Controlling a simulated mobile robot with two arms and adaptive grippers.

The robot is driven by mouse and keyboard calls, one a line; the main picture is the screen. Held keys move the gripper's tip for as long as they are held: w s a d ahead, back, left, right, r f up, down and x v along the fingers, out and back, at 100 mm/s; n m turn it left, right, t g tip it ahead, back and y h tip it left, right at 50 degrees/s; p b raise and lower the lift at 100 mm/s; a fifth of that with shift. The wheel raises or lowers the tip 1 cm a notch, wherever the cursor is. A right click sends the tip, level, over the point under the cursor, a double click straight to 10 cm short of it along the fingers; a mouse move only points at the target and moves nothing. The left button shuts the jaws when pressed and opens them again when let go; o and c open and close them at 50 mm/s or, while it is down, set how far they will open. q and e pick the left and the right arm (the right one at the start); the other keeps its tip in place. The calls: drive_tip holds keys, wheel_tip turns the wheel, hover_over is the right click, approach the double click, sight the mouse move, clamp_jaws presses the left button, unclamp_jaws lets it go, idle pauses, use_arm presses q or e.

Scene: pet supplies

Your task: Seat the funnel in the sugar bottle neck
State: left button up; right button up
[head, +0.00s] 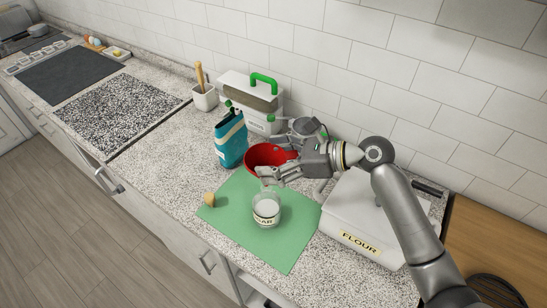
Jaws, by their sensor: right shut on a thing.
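The sugar bottle (266,211), a clear glass jar with a label reading "...GAR", stands upright and uncapped on a green mat (285,250). The red funnel (262,153) is behind and above it, wide mouth facing up. My right gripper (266,174) comes in from the right and is shut on the funnel's near side. The funnel is apart from the bottle neck, and its spout is hidden behind the gripper. My left gripper is out of view.
A cork stopper (209,199) lies on the mat's left edge. A teal carton (230,141) and a white box with a green handle (250,99) stand behind. A white flour container (352,222) is at right. The counter left of the mat is clear.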

drive_tip(key=shift+s+f+b, duration=0.1)
drive_tip(key=shift+f+b, duration=0.4)
drive_tip(key=shift+f, duration=1.7)
drive_tip(key=o, duration=0.9)
drive_tip(key=shift+c, duration=0.2)
drive_tip(key=shift+d, duration=0.1)
drive_tip(key=v, duration=1.2)
